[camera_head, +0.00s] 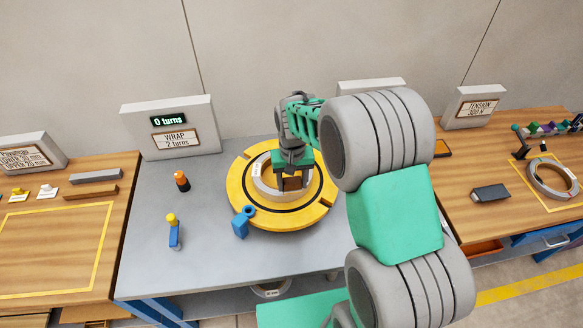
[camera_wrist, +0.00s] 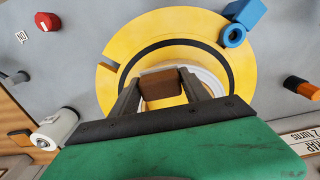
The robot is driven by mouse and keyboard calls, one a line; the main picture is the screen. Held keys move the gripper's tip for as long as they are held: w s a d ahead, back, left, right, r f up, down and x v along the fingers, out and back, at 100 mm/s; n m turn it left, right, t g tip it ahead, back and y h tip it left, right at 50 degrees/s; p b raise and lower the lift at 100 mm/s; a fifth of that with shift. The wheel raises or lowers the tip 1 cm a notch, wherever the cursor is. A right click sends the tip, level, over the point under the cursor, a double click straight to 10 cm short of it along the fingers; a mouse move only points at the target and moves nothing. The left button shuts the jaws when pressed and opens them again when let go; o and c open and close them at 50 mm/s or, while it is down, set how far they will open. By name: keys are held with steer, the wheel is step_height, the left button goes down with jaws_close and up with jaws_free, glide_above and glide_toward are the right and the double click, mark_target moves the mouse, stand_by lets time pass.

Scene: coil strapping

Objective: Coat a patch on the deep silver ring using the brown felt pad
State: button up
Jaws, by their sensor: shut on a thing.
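My gripper (camera_head: 291,177) is shut on the brown felt pad (camera_head: 292,184), above the turntable. In the wrist view the pad (camera_wrist: 160,88) sits between the two dark fingers. The silver ring (camera_head: 260,184), tall-walled and pale, lies on the yellow turntable (camera_head: 246,211). In the wrist view part of the ring (camera_wrist: 207,80) shows behind the fingers. The pad is at the ring's inner side in the picture; whether it touches the ring I cannot tell. My gripper and arm hide part of the ring.
A blue block with a round end (camera_head: 241,222) stands at the turntable's front left. A blue-and-yellow item (camera_head: 174,231) and an orange-and-black item (camera_head: 182,181) stand further left on the grey table (camera_head: 205,262). Another ring (camera_head: 551,180) lies on the right wooden table.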

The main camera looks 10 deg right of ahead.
mark_target(293, 180)
steer(key=shift+w+r, duration=0.2)
steer(key=shift+r, duration=0.5)
steer(key=shift+s+r+p, duration=0.1)
steer(key=shift+r+p, duration=1.7)
steer(key=shift+r, duration=0.75)
